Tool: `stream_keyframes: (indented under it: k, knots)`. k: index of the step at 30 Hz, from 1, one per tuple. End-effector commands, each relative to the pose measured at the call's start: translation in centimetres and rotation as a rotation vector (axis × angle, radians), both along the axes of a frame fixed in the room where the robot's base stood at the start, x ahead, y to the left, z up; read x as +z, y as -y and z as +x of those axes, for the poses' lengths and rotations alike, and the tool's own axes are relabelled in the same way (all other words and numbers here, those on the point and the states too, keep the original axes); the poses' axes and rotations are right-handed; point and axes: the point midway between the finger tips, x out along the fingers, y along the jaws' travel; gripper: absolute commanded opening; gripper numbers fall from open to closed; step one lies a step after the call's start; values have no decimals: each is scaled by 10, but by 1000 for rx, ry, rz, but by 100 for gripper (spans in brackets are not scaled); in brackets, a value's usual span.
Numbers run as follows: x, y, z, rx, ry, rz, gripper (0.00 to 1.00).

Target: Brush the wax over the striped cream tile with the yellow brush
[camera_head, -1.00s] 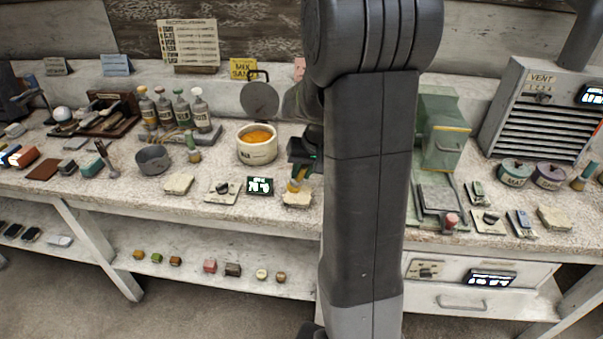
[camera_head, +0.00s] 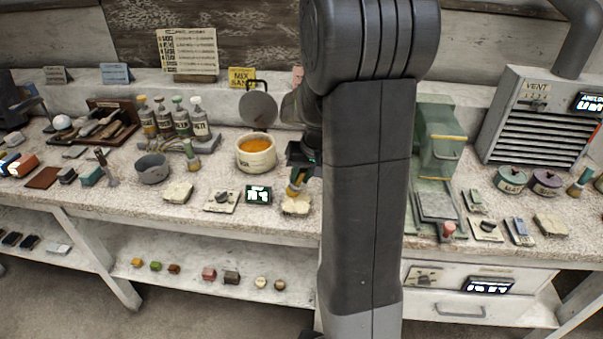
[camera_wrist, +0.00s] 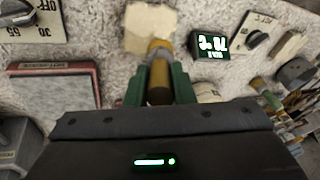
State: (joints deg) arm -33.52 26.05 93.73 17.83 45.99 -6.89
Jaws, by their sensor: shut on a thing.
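My gripper (camera_wrist: 159,88) is shut on the yellow brush (camera_wrist: 159,52), with its green fingers on both sides of the handle. In the head view my gripper (camera_head: 301,160) is partly hidden behind my arm, and the brush (camera_head: 294,188) tilts down to a cream tile (camera_head: 297,209) near the bench's front edge. This tile (camera_wrist: 148,20) also lies at the brush's tip in the wrist view. The tip appears to touch it, but I cannot tell for sure. Stripes and any wax on the tile are too small to make out.
A cream pot (camera_head: 257,160) of orange liquid stands behind the tile. A small display (camera_head: 258,195), a dial plate (camera_head: 221,201) and another cream tile (camera_head: 178,191) lie to the left. A green machine (camera_head: 440,150) stands right of my arm.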

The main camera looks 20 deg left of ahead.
Motion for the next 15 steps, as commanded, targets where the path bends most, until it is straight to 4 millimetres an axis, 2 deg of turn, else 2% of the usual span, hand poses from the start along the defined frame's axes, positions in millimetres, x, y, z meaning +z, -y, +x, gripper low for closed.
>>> stream_keyframes:
  k: [10,15]
  knots:
    - [2,1,-3,0,0,0,0]
    - [-2,9,-1,0,1,0,0]
